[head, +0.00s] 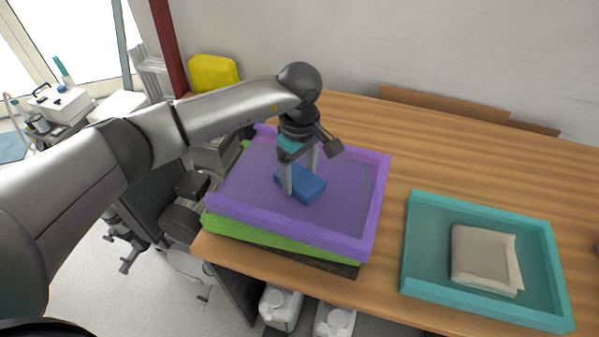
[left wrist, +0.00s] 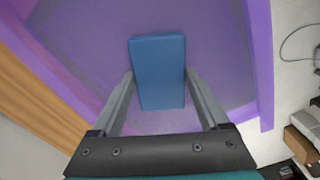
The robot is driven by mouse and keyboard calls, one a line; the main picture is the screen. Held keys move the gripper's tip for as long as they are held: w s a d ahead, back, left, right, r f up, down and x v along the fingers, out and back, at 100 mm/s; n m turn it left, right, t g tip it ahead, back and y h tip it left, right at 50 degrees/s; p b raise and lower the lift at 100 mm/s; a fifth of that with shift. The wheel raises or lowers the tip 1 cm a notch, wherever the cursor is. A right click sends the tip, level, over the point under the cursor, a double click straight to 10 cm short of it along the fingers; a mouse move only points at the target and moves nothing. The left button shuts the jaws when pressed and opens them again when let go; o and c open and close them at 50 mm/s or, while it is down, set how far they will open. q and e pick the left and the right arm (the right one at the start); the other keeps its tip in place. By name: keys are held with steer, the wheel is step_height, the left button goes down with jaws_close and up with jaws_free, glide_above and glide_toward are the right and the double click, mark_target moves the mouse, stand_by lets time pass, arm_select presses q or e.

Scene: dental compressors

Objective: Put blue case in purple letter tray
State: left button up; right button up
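The blue case (head: 306,188) is a small flat box inside the purple letter tray (head: 232,206), near its middle, at or just above the floor. My left gripper (head: 301,178) reaches down over the tray, with one finger on each side of the case. In the left wrist view the case (left wrist: 158,70) lies between the two fingertips (left wrist: 159,74), which appear to touch its long sides. The purple tray's floor (left wrist: 90,45) shows around the case. My right gripper is not in view.
The purple tray sits on a green tray (head: 280,246) at the wooden table's left end. A teal tray (head: 425,285) with a folded beige cloth (head: 484,258) stands to the right. Bare table (head: 395,215) lies between. A yellow object (head: 212,72) is behind my left arm.

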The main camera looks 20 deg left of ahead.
mark_target(300, 178)
arm_select(q)
steer(key=o, duration=0.3)
step_height(300, 178, up, 12)
steer(key=shift+r, duration=0.2)
stand_by(0.4)
